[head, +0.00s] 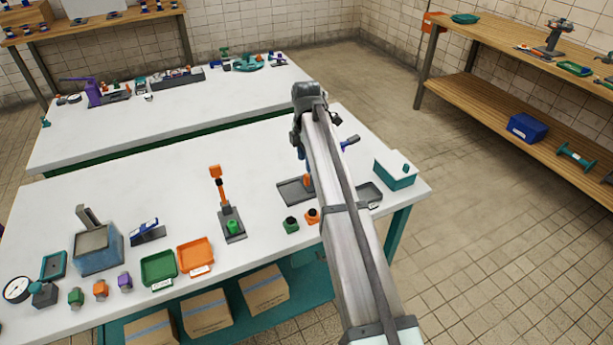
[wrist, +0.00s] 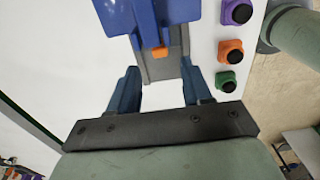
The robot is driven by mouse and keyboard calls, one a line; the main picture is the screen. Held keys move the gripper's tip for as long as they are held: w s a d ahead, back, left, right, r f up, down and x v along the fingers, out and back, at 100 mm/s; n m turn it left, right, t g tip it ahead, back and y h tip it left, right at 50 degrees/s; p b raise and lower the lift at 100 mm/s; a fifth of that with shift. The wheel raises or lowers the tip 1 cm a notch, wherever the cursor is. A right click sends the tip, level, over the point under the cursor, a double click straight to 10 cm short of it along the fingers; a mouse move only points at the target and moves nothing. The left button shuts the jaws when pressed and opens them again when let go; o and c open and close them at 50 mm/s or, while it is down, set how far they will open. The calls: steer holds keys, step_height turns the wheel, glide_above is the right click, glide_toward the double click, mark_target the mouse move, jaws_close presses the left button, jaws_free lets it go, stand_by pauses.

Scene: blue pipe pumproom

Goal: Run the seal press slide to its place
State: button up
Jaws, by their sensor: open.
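In the wrist view, a blue piece (wrist: 179,10) that looks like part of the seal press sits at the top edge, partly cut off. A small orange tab (wrist: 159,51) shows below it, over a grey channel-like base (wrist: 160,70). I cannot tell which part is the slide. My gripper (wrist: 160,76) is open, with its two dark blue fingers apart on either side of the base; nothing is seen held between them. In the head view, a grey plate (head: 294,192) lies beside my arm, which hides most of the press and gripper.
Purple (wrist: 236,12), orange (wrist: 230,51) and green (wrist: 228,80) knobs stand right of the press in the wrist view. A teal box (head: 395,174) stands at the table's right. A grey fixture with an orange lever (head: 219,185) stands left. Bare white tabletop (head: 170,190) lies further left.

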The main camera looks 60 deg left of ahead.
mark_target(306, 175)
step_height(306, 175, down, 7)
steer(key=shift+f, duration=0.2)
stand_by(0.4)
jaws_close()
steer(key=shift+s, duration=0.1)
stand_by(0.4)
